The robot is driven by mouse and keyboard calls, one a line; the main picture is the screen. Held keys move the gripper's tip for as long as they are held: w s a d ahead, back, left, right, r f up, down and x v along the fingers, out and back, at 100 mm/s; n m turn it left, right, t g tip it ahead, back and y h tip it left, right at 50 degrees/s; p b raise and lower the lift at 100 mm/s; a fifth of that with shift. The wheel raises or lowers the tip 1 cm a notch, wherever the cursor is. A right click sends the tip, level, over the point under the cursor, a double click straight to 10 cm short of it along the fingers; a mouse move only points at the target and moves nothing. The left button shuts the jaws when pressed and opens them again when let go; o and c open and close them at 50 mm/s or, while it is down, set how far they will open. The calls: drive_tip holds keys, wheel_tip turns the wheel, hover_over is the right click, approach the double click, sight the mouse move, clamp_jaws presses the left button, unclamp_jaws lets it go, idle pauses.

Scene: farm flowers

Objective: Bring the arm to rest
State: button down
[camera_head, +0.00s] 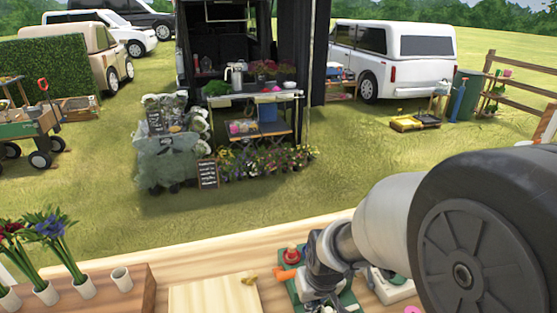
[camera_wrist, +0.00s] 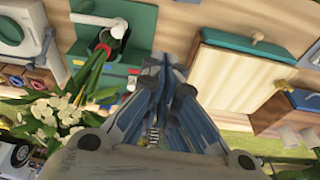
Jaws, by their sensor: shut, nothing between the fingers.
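My gripper (camera_wrist: 164,68) is seen from behind in the wrist view, with its blue-grey fingers together and nothing between them. It is over the wooden table, beside a green board (camera_wrist: 130,20). My arm comes in from the right in the head view and hides part of the green board (camera_head: 348,298) and the table. I cannot make out the fingertips clearly in the head view.
White flowers (camera_wrist: 45,115) with green stems lie left of my gripper in the wrist view. A wooden block (camera_head: 143,290) holds flowers in white cups and an empty cup (camera_head: 122,279). A pale board (camera_head: 205,298) lies nearby. A flower stall and vehicles stand beyond on grass.

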drive_tip(key=s+d+r+m+t, duration=0.1)
drive_tip(key=s+d+r, duration=0.2)
drive_tip(key=s+r, duration=0.5)
drive_tip(key=s+d+r+m, duration=0.1)
drive_tip(key=s+d+r, duration=0.2)
drive_tip(key=s+r, duration=0.5)
drive_tip(key=shift+s+d+m+t+h+b, duration=0.3)
drive_tip(key=shift+s+t+b, duration=0.1)
drive_tip(key=shift+s, duration=0.45)
